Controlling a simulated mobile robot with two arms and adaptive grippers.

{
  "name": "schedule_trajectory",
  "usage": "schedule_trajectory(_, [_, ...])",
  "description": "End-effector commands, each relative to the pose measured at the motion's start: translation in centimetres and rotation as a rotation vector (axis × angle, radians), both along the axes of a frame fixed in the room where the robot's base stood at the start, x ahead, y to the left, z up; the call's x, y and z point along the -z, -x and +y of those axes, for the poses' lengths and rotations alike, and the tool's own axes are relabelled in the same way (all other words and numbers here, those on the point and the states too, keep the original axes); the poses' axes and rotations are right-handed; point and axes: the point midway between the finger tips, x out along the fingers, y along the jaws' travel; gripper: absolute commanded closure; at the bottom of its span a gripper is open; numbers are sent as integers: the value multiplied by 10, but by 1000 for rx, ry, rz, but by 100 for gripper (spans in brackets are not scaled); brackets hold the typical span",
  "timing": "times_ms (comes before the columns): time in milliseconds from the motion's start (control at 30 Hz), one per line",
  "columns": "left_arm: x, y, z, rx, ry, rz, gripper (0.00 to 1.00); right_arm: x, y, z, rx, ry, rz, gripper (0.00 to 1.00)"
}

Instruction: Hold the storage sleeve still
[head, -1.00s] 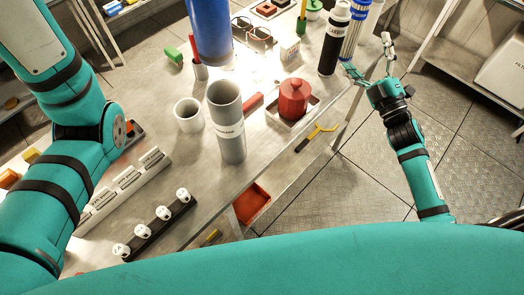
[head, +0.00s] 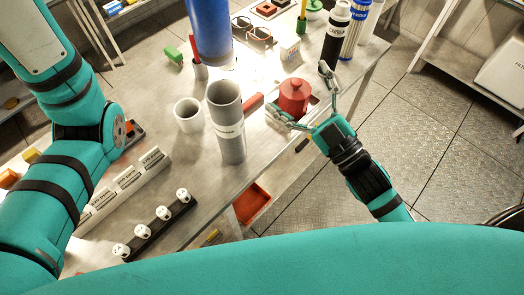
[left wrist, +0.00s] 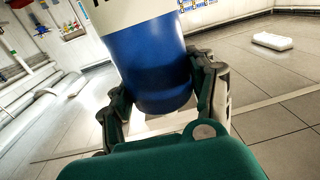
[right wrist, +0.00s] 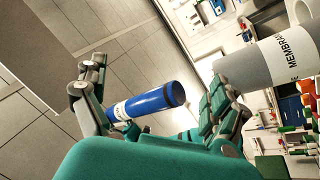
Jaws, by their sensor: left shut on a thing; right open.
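The storage sleeve, an open-topped grey tube (head: 229,125) with a white label, stands upright on the table. In the right wrist view the grey tube (right wrist: 262,66) is at upper right, its label reading MEMBRANE, outside the fingers. My right gripper (head: 302,95) is open and empty, right of the tube. In the head view its fingers overlap the red lidded pot (head: 293,97). My left gripper (left wrist: 160,95) is shut on a blue cylinder (left wrist: 150,60) with a white band. The cylinder (head: 208,30) is near the top of the head view, above the table; the left fingers are out of that view.
A white cup (head: 188,114) stands just left of the tube. A black rack (head: 155,225) with white knobs and a labelled white block (head: 125,190) are at front left. Black and blue bottles (head: 335,38) stand at the far right. An orange tray (head: 252,203) is below the table edge.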

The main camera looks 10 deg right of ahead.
Motion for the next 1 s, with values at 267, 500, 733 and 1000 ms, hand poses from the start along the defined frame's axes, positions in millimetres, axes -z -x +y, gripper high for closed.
schedule_trajectory(267, [-2, 0, 0, 0, 2, -3, 100, 99, 39, 62, -109, -292, 464, 3])
schedule_trajectory(500, [-1, 0, 0, 0, 2, -3, 100, 122, 54, 84, -137, -371, 593, 3])
schedule_trajectory(733, [-1, 0, 0, 0, 2, -3, 100, 122, 30, 98, -138, -374, 593, 3])
schedule_trajectory(1000, [-1, 0, 0, 0, 2, -3, 100, 122, -13, 123, -138, -372, 592, 3])
